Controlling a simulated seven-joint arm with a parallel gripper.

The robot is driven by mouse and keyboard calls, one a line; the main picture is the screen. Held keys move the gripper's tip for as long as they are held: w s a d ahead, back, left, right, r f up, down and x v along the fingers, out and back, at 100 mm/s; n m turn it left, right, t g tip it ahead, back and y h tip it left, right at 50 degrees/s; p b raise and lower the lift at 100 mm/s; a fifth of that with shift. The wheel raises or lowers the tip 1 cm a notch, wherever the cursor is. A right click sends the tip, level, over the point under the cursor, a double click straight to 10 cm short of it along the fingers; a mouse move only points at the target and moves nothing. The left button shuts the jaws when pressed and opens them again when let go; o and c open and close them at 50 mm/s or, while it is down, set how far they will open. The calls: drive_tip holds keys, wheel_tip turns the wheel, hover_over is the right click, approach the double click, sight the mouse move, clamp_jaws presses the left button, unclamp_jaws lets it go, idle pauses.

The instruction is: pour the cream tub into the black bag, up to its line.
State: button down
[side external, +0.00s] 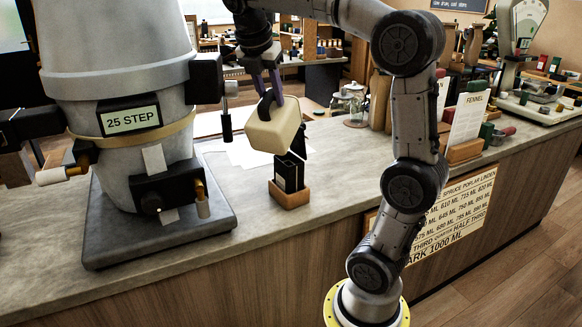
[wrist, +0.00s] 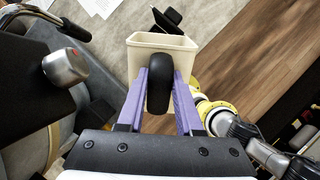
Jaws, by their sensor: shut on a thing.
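My gripper (side external: 267,92) is shut on the cream tub (side external: 272,130), a pale box held above the counter and tilted. In the wrist view the tub (wrist: 140,62) shows beyond my gripper's purple fingers (wrist: 159,85), with its open top and pale inner wall visible. Its contents cannot be made out. The black bag (side external: 291,172) stands upright in a small wooden block (side external: 288,196) on the counter, just below and right of the tub. Its top is partly hidden by the tub, and its line and fill level cannot be made out. No falling stream is visible.
A large grey dispenser (side external: 118,60) marked "25 STEP" stands on a dark base (side external: 160,238) at left, close to my gripper. Glass jars (side external: 355,105) and a wooden holder labelled "FENNEL" (side external: 467,125) stand at right. The counter's front (side external: 255,222) is clear.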

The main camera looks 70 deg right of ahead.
drive_tip(key=shift+d+r+y, duration=0.3)
drive_tip(key=shift+d+y, duration=0.05)
drive_tip(key=shift+y, duration=0.05)
idle(0.9)
drive_tip(key=shift+s+d+r+y, duration=0.1)
drive_tip(key=shift+d+r+y, duration=0.4)
drive_tip(key=shift+d+y, duration=0.25)
idle(0.9)
drive_tip(key=shift+s+d+r+y, duration=0.1)
drive_tip(key=shift+d+r+y, duration=0.25)
drive_tip(key=shift+d+y, duration=0.45)
idle(0.7)
drive_tip(key=shift+d+r+y, duration=0.3)
drive_tip(key=shift+d+y, duration=0.45)
drive_tip(key=shift+y, duration=0.1)
